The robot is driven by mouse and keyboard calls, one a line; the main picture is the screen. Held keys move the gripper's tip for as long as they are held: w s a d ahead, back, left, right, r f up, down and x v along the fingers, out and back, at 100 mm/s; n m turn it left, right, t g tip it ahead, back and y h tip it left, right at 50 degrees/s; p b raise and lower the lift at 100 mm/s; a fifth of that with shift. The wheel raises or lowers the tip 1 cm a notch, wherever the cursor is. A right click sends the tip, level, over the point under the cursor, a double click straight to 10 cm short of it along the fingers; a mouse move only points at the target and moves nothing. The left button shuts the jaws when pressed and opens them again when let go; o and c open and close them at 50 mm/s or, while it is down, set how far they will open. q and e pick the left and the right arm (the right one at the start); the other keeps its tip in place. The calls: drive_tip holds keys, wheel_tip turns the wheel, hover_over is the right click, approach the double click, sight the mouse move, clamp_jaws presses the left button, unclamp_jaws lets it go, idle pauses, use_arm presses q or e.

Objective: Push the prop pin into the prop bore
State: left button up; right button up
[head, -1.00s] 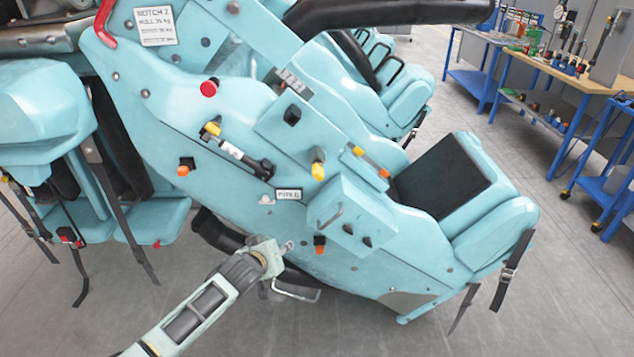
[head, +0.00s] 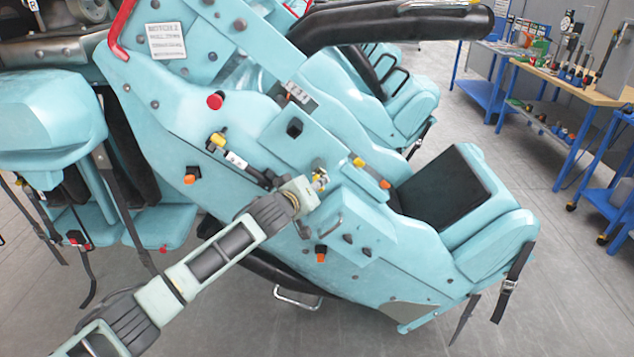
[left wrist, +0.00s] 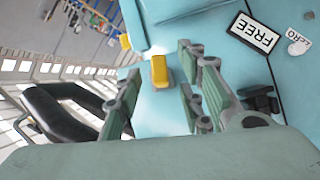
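A yellow knob (head: 319,178) stands out from the turquoise side panel of the tilted coaster car. It also shows in the left wrist view (left wrist: 160,70); I cannot tell for sure that it is the prop pin. My right gripper is out of view.
Another yellow knob (head: 217,140) sits by a black bar with a white label. A white label reading FREE (left wrist: 253,32) is beside the gripper. Workbenches (head: 565,80) stand at the back right.

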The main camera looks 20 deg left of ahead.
use_arm(q)
drive_tip(key=shift+x, duration=1.05)
clamp_jaws()
unclamp_jaws()
drive_tip(key=shift+s, duration=0.1)
